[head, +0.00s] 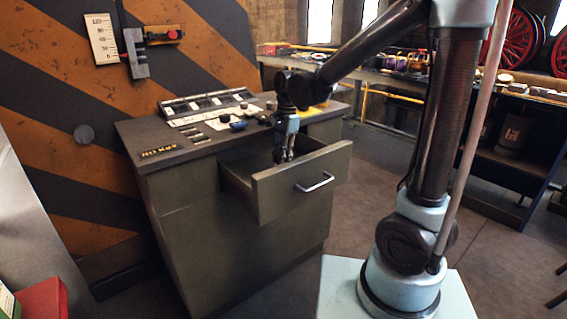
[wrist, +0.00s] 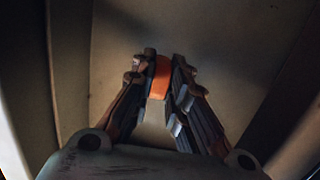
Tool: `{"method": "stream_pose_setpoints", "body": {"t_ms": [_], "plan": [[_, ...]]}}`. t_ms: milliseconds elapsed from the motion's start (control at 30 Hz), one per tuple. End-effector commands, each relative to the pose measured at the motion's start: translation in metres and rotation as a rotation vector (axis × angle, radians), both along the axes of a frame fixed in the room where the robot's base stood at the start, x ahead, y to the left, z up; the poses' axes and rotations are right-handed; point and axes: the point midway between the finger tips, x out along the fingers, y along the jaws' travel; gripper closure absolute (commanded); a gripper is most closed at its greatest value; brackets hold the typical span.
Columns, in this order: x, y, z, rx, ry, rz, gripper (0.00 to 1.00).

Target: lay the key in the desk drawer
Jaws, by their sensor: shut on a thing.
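The desk drawer (head: 298,186) is pulled open at the front of the grey desk (head: 200,210). My gripper (head: 283,158) points down into the drawer's opening, behind its front panel. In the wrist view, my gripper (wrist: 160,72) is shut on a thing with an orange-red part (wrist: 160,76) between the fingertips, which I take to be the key. Its shape is mostly hidden by the fingers. The drawer's pale inside (wrist: 225,45) surrounds the fingers in the wrist view. I cannot tell whether the held thing touches the drawer floor.
The desk top holds a panel (head: 215,105) with switches and a blue item (head: 238,126). A striped wall (head: 60,100) stands behind the desk. A long workbench (head: 400,82) with many small items runs along the back right. The floor right of the desk is clear.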

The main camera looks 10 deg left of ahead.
Motion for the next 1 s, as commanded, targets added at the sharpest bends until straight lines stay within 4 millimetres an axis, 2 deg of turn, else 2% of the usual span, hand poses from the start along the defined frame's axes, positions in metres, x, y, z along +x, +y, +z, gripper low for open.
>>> {"method": "stream_pose_setpoints", "body": {"t_ms": [100,200,567,600,700,1000], "plan": [[0.0,0.001,-0.015,0.0,0.0,0.0,1.0],[0.0,0.0,-0.021,0.0,0.0,0.001,1.0],[0.0,0.001,-0.024,0.0,0.0,0.001,1.0],[0.0,0.0,-0.024,0.0,0.0,0.001,0.83],[0.0,0.0,-0.024,0.0,0.0,0.001,0.65],[0.0,0.001,-0.023,0.0,0.0,0.001,0.65]]}}
